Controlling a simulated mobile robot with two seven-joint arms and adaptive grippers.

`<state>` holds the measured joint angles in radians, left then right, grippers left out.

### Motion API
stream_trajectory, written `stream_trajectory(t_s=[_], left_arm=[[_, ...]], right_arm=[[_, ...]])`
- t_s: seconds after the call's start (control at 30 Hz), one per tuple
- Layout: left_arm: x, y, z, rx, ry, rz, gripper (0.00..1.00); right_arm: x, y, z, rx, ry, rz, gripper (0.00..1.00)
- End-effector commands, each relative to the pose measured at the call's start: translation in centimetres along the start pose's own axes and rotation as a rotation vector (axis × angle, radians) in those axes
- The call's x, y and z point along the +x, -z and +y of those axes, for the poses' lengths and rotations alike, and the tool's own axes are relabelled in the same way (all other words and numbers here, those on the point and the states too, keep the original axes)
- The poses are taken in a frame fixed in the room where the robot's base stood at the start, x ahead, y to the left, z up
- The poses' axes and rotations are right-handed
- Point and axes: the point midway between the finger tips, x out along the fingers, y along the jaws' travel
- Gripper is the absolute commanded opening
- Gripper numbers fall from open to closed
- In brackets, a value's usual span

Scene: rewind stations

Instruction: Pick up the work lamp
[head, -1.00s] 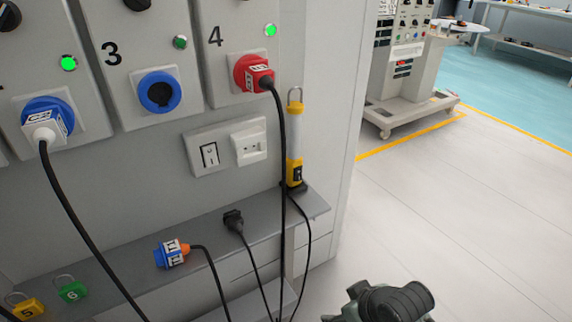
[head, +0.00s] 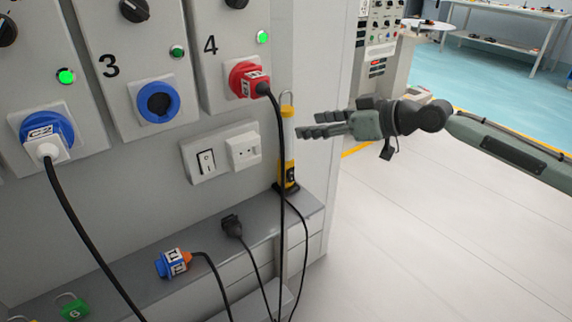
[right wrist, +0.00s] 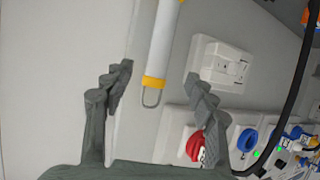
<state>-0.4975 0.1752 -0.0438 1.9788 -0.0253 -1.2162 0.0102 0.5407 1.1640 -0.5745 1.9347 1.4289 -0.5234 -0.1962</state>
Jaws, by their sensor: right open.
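The work lamp (head: 289,145) is a slim white tube with yellow ends and a wire hook on top. It stands upright at the right end of the grey ledge, against the panel, with a black cable running down from its base. My right gripper (head: 303,125) is open and empty, just right of the lamp's upper part. In the right wrist view the lamp (right wrist: 164,45) lies between the lines of the open fingers (right wrist: 160,77), its yellow end and hook pointing toward the palm. I cannot tell the exact gap. My left gripper is not in view.
A red plug (head: 248,80) in socket 4 has a black cable hanging close beside the lamp. A switch and outlet plate (head: 221,151) is left of it. A black plug (head: 232,226) and a blue plug (head: 172,263) lie on the ledge (head: 130,277). Floor to the right is clear.

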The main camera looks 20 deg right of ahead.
Motion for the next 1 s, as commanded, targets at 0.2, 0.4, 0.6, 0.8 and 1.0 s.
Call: stream_trajectory(t_s=[0.2,0.4,0.6,0.8,1.0], left_arm=[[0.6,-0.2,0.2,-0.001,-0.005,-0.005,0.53],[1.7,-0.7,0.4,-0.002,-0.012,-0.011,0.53],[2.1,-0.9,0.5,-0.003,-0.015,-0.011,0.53],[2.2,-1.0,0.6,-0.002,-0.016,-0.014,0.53],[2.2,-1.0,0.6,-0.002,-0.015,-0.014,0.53]], right_arm=[[2.6,0.1,-0.1,0.003,0.004,0.000,0.57],[5.5,0.1,0.2,0.002,0.004,0.000,0.57],[7.2,0.0,0.2,0.001,0.003,-0.002,0.57],[7.2,-0.1,0.2,0.000,0.003,-0.003,0.57],[7.2,-0.1,0.2,0.000,0.003,-0.003,0.33]])
